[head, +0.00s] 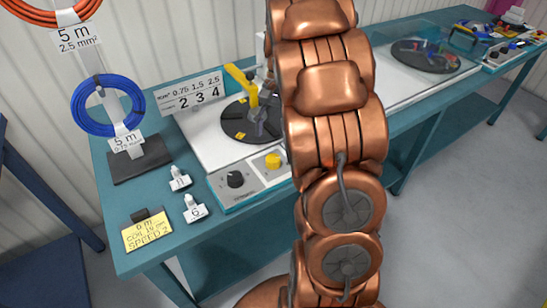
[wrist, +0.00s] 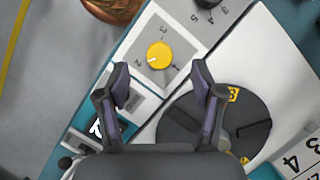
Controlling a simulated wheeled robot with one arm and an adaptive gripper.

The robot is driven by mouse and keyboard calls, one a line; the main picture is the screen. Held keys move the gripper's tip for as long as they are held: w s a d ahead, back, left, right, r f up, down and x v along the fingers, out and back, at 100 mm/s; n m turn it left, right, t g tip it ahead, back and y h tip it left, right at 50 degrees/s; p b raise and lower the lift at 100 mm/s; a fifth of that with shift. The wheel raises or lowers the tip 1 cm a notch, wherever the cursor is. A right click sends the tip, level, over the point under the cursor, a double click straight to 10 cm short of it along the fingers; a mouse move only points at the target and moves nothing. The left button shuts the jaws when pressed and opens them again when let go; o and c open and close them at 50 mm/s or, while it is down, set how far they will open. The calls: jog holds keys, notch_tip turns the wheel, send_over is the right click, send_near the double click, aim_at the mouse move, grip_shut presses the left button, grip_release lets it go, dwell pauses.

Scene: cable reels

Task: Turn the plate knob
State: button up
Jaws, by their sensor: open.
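A round yellow knob (wrist: 160,55) sits on a white square panel marked with numerals, in the upper middle of the wrist view. Its white mark points toward the 2. It also shows in the head view (head: 272,161), beside a black knob (head: 235,179). The black knob is partly cut off at the top of the wrist view (wrist: 208,3). The frames do not label either knob as the plate knob. My gripper (wrist: 161,80) is open and empty; its fingertips are apart, with the yellow knob ahead between them. In the head view my arm hides most of it.
Open floor lies right of the table.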

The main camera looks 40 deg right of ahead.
aim_at(273, 157)
jog(key=shift+m, duration=0.3)
jog(key=shift+s+a+f+p, duration=0.15)
jog(key=shift+s+f+p, duration=0.1)
jog(key=shift+f, duration=1.9)
jog(key=shift+s+a+f+p, duration=0.1)
jog(key=shift+f+p, duration=0.15)
jog(key=shift+f, duration=1.85)
jog(key=c, duration=1.1)
jog(key=shift+c, duration=0.2)
